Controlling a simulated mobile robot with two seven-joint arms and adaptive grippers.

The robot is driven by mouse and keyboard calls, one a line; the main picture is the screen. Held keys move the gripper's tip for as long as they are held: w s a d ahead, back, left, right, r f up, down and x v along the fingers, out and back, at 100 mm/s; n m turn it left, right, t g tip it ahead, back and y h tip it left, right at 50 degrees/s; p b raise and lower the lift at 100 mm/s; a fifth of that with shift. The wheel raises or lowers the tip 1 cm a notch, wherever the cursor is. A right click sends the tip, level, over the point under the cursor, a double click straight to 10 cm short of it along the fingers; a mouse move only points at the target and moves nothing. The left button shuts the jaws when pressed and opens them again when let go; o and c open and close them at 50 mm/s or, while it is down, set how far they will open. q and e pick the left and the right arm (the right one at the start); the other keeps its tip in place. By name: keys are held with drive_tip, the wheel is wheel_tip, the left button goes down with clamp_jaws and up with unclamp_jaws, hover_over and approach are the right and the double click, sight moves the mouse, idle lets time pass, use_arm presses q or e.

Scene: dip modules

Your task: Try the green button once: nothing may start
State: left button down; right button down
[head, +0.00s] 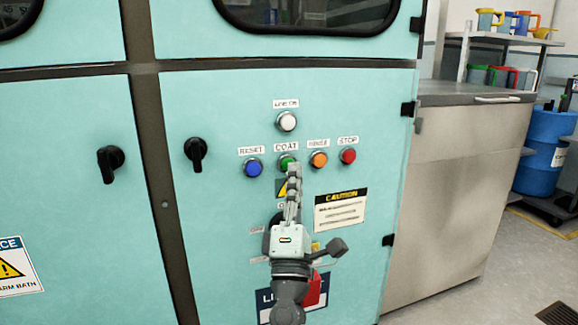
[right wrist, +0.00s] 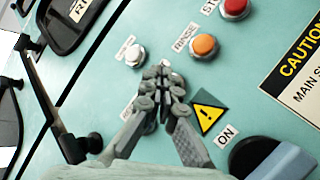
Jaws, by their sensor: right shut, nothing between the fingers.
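The green button (head: 286,161) sits under a COAT label on the teal cabinet panel, between the blue RESET button (head: 253,168) and the orange RINSE button (head: 319,159). My right gripper (head: 293,168) is shut and empty, its fingertips right in front of the green button and covering its lower right part. I cannot tell whether they touch it. In the right wrist view the shut fingertips (right wrist: 162,74) hide the green button. The white lamp (head: 286,121) above looks pale; I cannot tell if it is lit. My left gripper is not in view.
A red STOP button (head: 348,156) is at the right of the row. A dark rotary switch (right wrist: 257,157) lies below, partly behind my arm. Black door handles (head: 195,152) stick out at left. A CAUTION sign (head: 340,209) is at right. A steel counter (head: 466,190) stands beside the cabinet.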

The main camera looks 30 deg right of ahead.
drive_tip(key=shift+w+d+b, duration=0.1)
drive_tip(key=shift+w+b, duration=0.3)
drive_tip(key=shift+b, duration=0.05)
drive_tip(key=shift+w+d+b, duration=0.1)
drive_tip(key=shift+w+b, duration=0.25)
drive_tip(key=shift+w, duration=0.1)
idle(0.7)
idle(0.3)
drive_tip(key=shift+s+a, duration=0.25)
drive_tip(key=shift+s, duration=0.6)
drive_tip(key=shift+b, duration=0.3)
drive_tip(key=shift+s+a+b, duration=0.2)
drive_tip(key=shift+s, duration=0.6)
drive_tip(key=shift+s+a+b, duration=0.15)
drive_tip(key=shift+s+b, duration=0.05)
drive_tip(key=shift+s, duration=0.65)
drive_tip(key=shift+s+a+b, duration=0.2)
drive_tip(key=shift+s, duration=0.6)
